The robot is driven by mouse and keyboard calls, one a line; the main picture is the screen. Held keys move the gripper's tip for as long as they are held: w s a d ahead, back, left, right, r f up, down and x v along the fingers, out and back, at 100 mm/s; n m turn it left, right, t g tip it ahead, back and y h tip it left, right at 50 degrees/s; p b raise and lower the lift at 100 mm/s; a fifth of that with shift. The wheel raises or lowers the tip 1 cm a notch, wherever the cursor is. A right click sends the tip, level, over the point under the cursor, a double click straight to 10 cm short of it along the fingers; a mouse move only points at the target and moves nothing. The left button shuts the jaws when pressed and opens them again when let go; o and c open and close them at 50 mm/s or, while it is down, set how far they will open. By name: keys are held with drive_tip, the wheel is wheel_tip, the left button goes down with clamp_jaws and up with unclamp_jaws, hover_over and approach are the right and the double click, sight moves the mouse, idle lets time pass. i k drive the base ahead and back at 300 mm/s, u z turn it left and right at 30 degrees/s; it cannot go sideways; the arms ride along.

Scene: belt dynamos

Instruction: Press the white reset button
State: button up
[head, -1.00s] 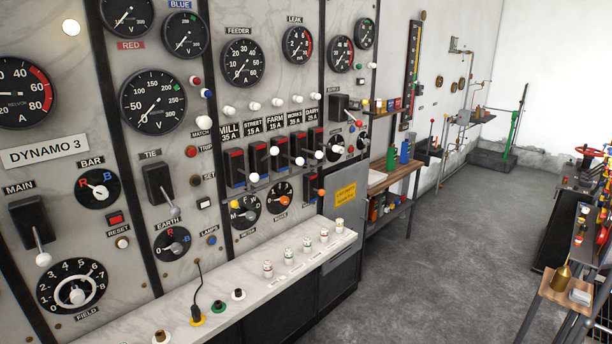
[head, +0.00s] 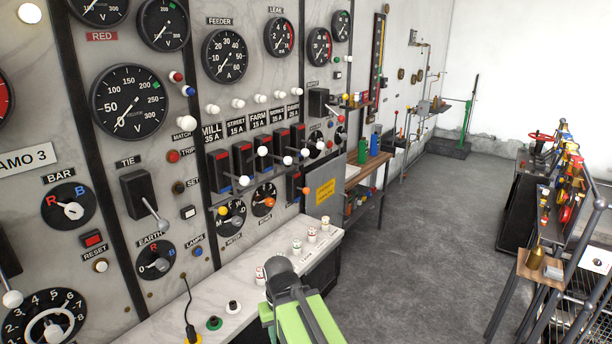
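The white reset button (head: 101,265) is a small round white knob in a dark ring on the marble panel at the lower left. Part of my own arm, green with a dark grey rounded joint, rises at the bottom centre, in front of the white ledge. It is well to the right of the button and apart from it. No gripper fingertips can be made out.
A lever switch (head: 143,199) sticks out to the right of the button, with the EARTH dial (head: 156,260) below it. A field dial (head: 46,322) is below left. A white ledge (head: 225,290) with several small knobs juts from the panel. Grey floor (head: 400,260) is open to the right.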

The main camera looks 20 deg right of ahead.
sight(102, 266)
drive_tip(key=z, duration=0.15)
drive_tip(key=k, duration=0.85)
drive_tip(key=u, duration=0.25)
drive_tip(key=i, duration=0.8)
drive_tip(key=u, duration=1.2)
